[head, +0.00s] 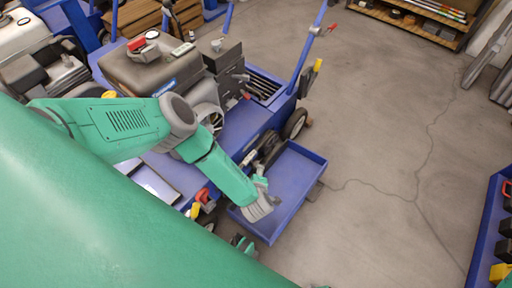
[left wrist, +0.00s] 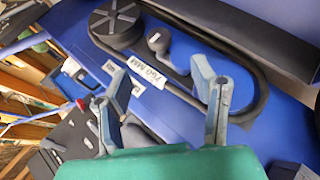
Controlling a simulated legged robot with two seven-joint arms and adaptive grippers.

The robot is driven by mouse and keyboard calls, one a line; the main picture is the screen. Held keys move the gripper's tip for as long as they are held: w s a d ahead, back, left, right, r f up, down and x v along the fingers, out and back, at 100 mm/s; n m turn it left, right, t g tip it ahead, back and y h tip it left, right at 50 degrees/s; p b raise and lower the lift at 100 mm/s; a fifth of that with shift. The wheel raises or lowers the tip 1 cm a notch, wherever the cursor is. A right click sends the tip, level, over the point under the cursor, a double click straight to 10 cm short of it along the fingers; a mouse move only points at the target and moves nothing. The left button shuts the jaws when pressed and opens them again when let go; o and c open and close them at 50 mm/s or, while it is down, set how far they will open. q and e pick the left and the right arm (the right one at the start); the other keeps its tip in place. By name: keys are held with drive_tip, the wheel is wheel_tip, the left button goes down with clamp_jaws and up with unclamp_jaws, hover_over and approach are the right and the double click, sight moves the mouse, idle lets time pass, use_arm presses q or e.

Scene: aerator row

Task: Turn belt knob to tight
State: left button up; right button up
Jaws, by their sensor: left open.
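In the left wrist view a small dark knob (left wrist: 158,41) stands on the blue panel, inside the loop of a black belt (left wrist: 262,85). A round black pulley (left wrist: 114,27) sits at the belt's left end. A white "760 MM" label (left wrist: 146,71) lies on the panel below the knob. My left gripper (left wrist: 163,80) is open and empty, its fingers apart, with the knob beyond and above the gap. In the head view my left gripper (head: 262,207) is over the blue tray, beside the machine; the knob cannot be made out there.
The blue machine (head: 232,130) carries an engine and has wheels. A blue tray (head: 301,180) juts from its side. Another blue machine stands at the right edge (head: 483,232). The concrete floor (head: 385,130) between them is clear. A wooden shelf (head: 412,22) stands at the back.

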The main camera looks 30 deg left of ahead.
use_arm(q)
drive_tip(key=b+x, duration=0.5)
drive_tip(key=x, duration=0.5)
drive_tip(key=shift+s+d+f, duration=0.1)
drive_tip(key=shift+d, duration=0.05)
drive_tip(key=shift+w+a+f, duration=0.25)
drive_tip(key=shift+w+f, duration=0.05)
drive_tip(key=shift+w, duration=0.05)
drive_tip(key=shift+d+r, duration=0.1)
drive_tip(key=c, duration=1.2)
